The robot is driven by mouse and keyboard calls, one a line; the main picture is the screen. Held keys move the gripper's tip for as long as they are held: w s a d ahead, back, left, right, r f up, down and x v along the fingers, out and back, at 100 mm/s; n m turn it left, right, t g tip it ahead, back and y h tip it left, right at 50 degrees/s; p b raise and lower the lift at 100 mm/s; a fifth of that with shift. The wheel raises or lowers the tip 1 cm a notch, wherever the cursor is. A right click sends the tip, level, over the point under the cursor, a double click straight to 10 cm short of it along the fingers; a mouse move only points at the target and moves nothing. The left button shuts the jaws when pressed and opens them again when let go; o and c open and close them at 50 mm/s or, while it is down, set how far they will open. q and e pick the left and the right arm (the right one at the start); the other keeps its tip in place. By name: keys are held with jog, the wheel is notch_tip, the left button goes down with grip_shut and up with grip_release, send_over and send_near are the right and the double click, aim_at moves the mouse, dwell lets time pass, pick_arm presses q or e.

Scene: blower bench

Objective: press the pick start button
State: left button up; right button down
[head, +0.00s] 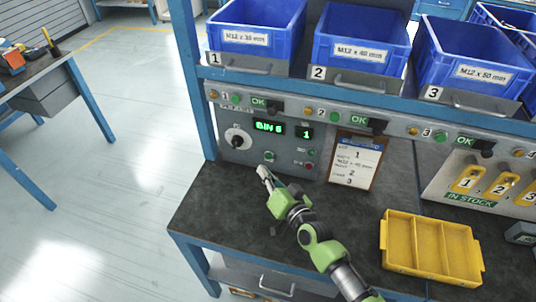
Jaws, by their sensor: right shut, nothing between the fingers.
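A grey control panel (244,157) stands at the back left of the bench, with a black-and-white dial, a green display reading "BIN 6" and a smaller display reading "1". A green button (269,156) sits low on the panel. A small green light or button (311,153) and a red one (309,166) are at its right; their labels are too small to read. My right gripper (263,173) is shut and empty, its fingertips just in front of and below the green button. A gap seems to remain, but contact is hard to judge. My left gripper is out of view.
A yellow divided tray (431,249) lies empty on the dark bench top (225,205) at the right. A clipboard (356,161) leans beside the panel. Blue bins (257,35) line the shelf above a rail with small lights. The bench's left part is clear.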

jog(key=shift+s+a+p, duration=0.2)
jog(key=shift+s+p, duration=0.05)
jog(key=shift+s, duration=0.4)
jog(key=shift+s+a+p, duration=0.2)
jog(key=shift+s+p, duration=0.05)
jog(key=shift+s, duration=0.35)
